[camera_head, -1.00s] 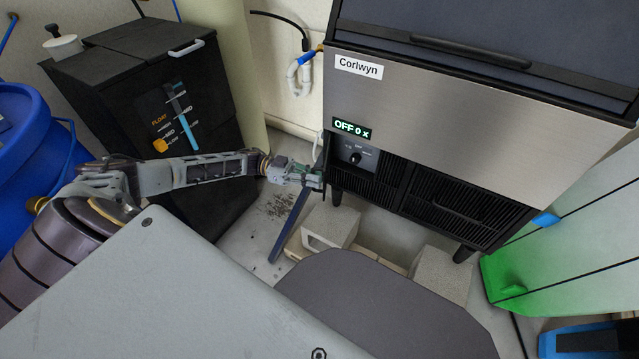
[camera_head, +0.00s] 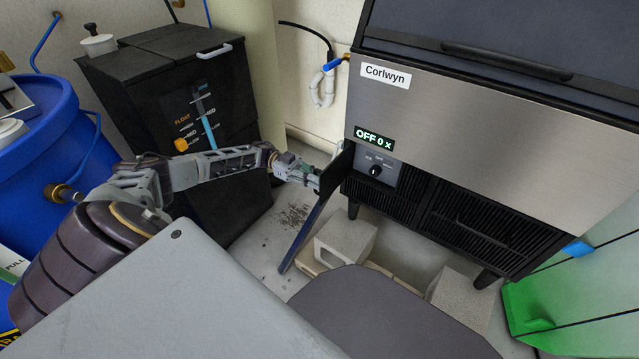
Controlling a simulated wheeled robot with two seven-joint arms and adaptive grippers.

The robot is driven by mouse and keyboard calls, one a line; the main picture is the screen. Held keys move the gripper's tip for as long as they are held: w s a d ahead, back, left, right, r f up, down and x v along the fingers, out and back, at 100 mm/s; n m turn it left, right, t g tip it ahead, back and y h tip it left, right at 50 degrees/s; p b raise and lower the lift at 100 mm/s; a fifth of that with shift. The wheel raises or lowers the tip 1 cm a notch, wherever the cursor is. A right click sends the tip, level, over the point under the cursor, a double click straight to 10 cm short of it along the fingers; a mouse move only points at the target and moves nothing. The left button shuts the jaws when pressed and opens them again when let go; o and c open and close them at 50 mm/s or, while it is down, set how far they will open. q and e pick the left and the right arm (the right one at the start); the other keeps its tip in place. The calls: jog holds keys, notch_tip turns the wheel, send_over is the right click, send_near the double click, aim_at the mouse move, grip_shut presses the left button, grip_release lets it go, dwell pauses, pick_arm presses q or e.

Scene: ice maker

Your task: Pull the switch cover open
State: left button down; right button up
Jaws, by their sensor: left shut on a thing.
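The ice maker (camera_head: 470,110) carries a "Corlwyn" label and a display reading "OFF 0 x". Below the display is the switch panel (camera_head: 388,163) with a black knob (camera_head: 376,170), both uncovered. The dark switch cover (camera_head: 343,163) stands out from the machine's front at the panel's left edge, swung outward. My left gripper (camera_head: 318,181) reaches in from the left and is shut on the cover; its fingertips are small and partly hidden. My right gripper is not in view.
A black bin (camera_head: 180,90) with a float gauge and a blue barrel (camera_head: 60,130) stand to the left. Concrete blocks (camera_head: 345,240) lie below the machine. A dark blue strip (camera_head: 300,238) slants beneath my gripper. A green-and-white panel (camera_head: 575,290) is at the right.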

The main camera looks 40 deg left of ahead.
pick_arm(q)
jog(key=shift+a, duration=0.3)
jog(key=c, duration=1.8)
grip_release()
jog(key=shift+a, duration=0.1)
jog(key=a, duration=0.7)
jog(key=s+a, duration=0.1)
jog(key=a, duration=0.3)
jog(key=shift+a, duration=0.35)
